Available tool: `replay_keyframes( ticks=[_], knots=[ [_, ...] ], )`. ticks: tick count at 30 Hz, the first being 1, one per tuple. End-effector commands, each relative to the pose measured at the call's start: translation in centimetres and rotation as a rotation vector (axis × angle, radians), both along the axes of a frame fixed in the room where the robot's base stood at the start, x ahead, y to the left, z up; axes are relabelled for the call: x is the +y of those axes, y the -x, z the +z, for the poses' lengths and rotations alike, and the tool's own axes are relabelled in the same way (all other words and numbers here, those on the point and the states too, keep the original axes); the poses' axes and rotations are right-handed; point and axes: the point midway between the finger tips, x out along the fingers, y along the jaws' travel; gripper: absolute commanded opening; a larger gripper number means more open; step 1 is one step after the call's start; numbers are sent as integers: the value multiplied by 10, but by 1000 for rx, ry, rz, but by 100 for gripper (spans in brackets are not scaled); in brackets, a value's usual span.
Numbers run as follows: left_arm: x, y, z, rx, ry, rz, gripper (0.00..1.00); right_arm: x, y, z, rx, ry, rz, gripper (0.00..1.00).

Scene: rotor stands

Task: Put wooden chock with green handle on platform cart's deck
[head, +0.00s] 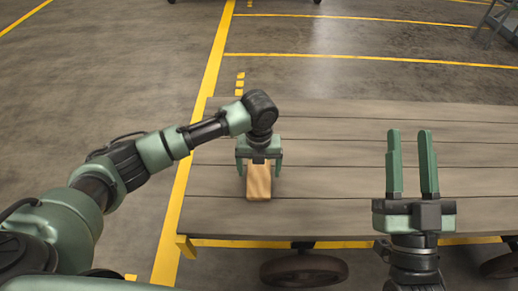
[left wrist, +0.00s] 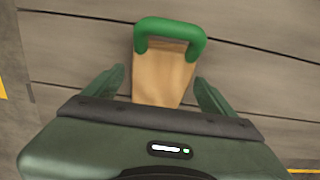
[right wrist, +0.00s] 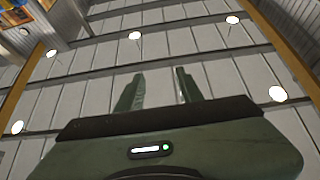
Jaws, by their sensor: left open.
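The wooden chock (head: 258,184) rests on the plank deck of the platform cart (head: 330,157), near the deck's left end. In the left wrist view the chock (left wrist: 163,78) shows its green handle (left wrist: 170,30) at the top. My left gripper (head: 259,172) is open, pointing down over the chock, with one finger on each side and gaps between fingers and wood. In the head view the gripper hides the handle. My right gripper (head: 412,165) is open and empty, pointing up in front of the deck; its fingers (right wrist: 157,90) also show in the right wrist view.
The deck around and right of the chock is bare. Cart wheels (head: 303,270) show below its near edge. Yellow floor lines (head: 205,110) run past the cart's left end. A grey metal frame (head: 500,22) stands at the far right.

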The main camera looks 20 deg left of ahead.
Motion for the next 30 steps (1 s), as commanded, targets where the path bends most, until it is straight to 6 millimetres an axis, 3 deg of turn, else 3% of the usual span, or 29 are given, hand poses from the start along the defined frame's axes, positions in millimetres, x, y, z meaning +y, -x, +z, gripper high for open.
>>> replay_keyframes(
  ticks=[9,18,26,30],
  knots=[
    [0,0,46,-1,0,1,85,-4,-23,-70,396,110,-24,36],
    [0,-1,83,-2,0,0,85,-17,-14,-138,743,198,-44,36],
    [0,0,99,0,1,2,85,-24,-1,-168,898,235,-52,36],
    [-20,8,87,-22,51,57,85,-25,1,-173,918,240,-54,36]
  ],
)
